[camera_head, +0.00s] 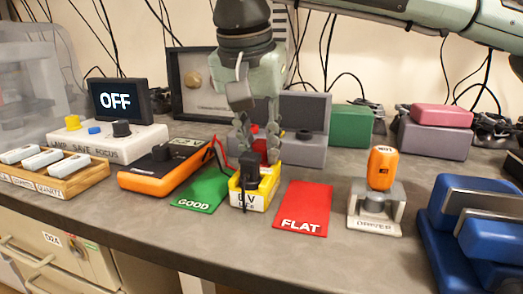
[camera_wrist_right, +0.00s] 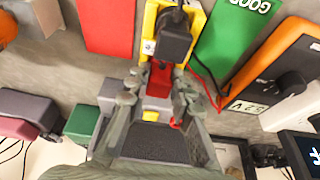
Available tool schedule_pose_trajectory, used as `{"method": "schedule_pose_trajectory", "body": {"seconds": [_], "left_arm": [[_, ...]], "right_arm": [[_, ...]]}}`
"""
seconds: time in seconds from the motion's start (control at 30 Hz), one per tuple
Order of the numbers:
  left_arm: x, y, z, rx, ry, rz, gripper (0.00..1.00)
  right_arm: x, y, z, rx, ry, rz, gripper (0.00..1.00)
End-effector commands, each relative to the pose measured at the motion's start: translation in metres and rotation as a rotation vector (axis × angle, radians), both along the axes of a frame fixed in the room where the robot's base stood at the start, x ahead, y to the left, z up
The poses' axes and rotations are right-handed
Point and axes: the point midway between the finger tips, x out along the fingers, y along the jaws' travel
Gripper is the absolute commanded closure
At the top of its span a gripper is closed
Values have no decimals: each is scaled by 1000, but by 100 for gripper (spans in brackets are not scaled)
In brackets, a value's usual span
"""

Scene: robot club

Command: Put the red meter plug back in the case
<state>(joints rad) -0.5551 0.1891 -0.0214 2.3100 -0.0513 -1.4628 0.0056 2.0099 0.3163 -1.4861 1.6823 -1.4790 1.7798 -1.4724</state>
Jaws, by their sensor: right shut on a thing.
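The red meter plug (camera_head: 268,150) is between the fingers of my right gripper (camera_head: 260,146), which is shut on it. In the right wrist view the red plug (camera_wrist_right: 160,78) shows between my fingertips (camera_wrist_right: 160,90), just beyond the yellow holder's edge. A grey case (camera_head: 312,149) with a dark upright back (camera_head: 305,108) stands just behind; my fingers hide part of it. The yellow holder (camera_head: 266,190), with a black plug (camera_head: 249,165) on it, sits in front, very close to the red plug. Whether they touch is unclear. My left gripper is out of view.
An orange meter (camera_head: 150,178) with a red lead lies to the left. The green GOOD mat (camera_head: 205,188) and red FLAT mat (camera_head: 302,208) flank the holder. An orange-handled driver (camera_head: 382,168) stands in a grey stand at right. Blue blocks (camera_head: 475,220) occupy the right edge.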

Motion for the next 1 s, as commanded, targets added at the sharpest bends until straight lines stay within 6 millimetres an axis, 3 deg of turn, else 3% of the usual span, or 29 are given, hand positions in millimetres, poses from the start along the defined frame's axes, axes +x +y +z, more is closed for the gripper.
{"method": "schedule_pose_trajectory", "body": {"seconds": [1.0], "left_arm": [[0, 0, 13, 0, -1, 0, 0]], "right_arm": [[0, 0, 16, 0, 0, 0, 100]]}}
